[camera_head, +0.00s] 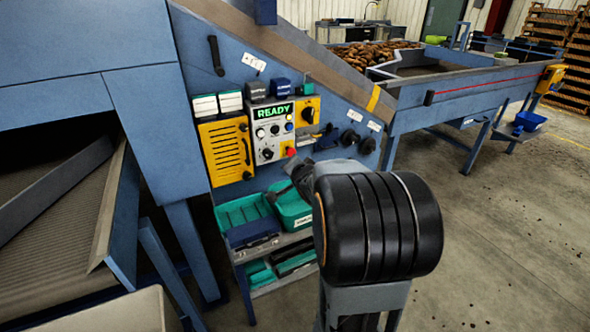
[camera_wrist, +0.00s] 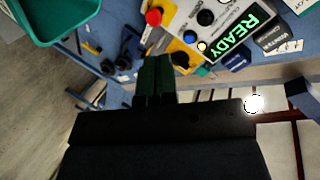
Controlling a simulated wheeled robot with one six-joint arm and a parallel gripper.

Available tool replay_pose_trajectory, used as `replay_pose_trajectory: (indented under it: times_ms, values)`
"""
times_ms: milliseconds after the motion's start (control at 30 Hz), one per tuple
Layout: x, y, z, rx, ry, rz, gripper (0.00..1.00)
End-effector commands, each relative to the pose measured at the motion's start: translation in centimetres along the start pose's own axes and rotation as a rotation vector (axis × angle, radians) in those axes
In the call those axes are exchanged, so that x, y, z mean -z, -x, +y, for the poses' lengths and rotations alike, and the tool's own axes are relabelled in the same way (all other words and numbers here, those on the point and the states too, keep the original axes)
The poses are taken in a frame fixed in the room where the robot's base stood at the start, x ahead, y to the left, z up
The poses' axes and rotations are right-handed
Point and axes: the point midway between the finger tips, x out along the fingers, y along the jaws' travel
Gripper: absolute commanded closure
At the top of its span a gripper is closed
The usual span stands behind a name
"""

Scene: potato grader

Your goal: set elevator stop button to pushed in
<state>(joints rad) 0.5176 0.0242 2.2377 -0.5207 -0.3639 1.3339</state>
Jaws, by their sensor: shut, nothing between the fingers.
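A red mushroom-shaped button (camera_head: 291,151), likely the elevator stop button, sits at the lower right of the grey control panel (camera_head: 265,143). In the wrist view the red button (camera_wrist: 154,16) shows near the top, with yellow beside it. I cannot read its label or tell whether it is pushed in. My gripper (camera_wrist: 157,62) is shut and empty, its dark green fingers pointing toward the panel area. The fingertips appear below the red button in the wrist view, with no visible contact. In the head view my arm largely hides the gripper.
The panel has a green READY display (camera_head: 273,112), knobs and small buttons. A yellow slotted box (camera_head: 227,150) hangs to its left, and black round knobs (camera_head: 349,138) are to its right. Teal bins (camera_head: 243,208) stand on a shelf below. Open floor lies to the right.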

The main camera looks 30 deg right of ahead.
Motion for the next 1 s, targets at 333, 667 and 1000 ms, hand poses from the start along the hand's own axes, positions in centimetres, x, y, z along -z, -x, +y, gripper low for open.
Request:
replay_pose_trajectory:
  times_ms: [333,667,1000]
  values:
    - [2.2,-5.3,7.7,0.330,-0.495,-0.016,1.00]
    - [2.6,-5.5,9.0,0.414,-0.617,-0.063,1.00]
    - [2.6,-5.7,8.8,0.414,-0.616,-0.063,1.00]
